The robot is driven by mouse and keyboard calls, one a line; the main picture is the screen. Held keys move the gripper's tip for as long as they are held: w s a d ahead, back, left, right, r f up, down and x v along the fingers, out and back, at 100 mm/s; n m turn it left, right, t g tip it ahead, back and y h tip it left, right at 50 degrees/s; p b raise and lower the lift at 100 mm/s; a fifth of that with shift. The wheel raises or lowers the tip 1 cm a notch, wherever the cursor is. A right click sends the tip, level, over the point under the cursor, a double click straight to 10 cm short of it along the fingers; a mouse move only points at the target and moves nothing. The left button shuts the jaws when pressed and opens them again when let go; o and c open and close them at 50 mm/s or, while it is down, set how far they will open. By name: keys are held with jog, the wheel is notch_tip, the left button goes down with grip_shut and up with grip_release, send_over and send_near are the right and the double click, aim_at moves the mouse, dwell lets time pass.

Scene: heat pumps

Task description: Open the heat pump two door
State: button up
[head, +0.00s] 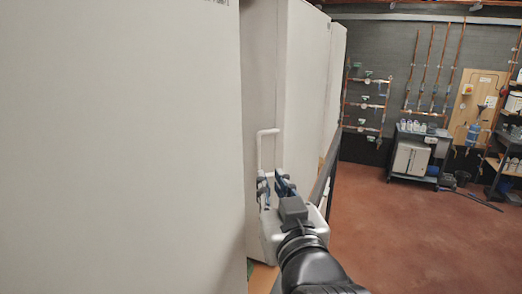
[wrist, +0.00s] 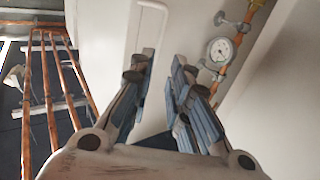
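A white bar handle (head: 260,152) stands out from a white cabinet panel in the head view. The handle also shows at the top of the wrist view (wrist: 163,22), just beyond my fingertips. My gripper (head: 273,180) is by the handle's lower end in the head view. In the wrist view my gripper (wrist: 160,75) has its two blue-padded fingers spread apart, with only white panel seen between them. The lower part of the handle is hard to make out, and I cannot tell whether a finger touches it.
A large white panel (head: 120,150) fills the left of the head view. A dark rail (head: 325,175) runs just right of my gripper. A pressure gauge (wrist: 218,50) and copper pipe (wrist: 240,50) are right of the fingers. Red floor (head: 400,230) is open at right.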

aim_at(259, 156)
jog(key=p+x, duration=0.2)
jog(key=x, duration=1.1)
jog(key=shift+w+f, duration=0.1)
jog(key=shift+c, duration=0.6)
grip_shut()
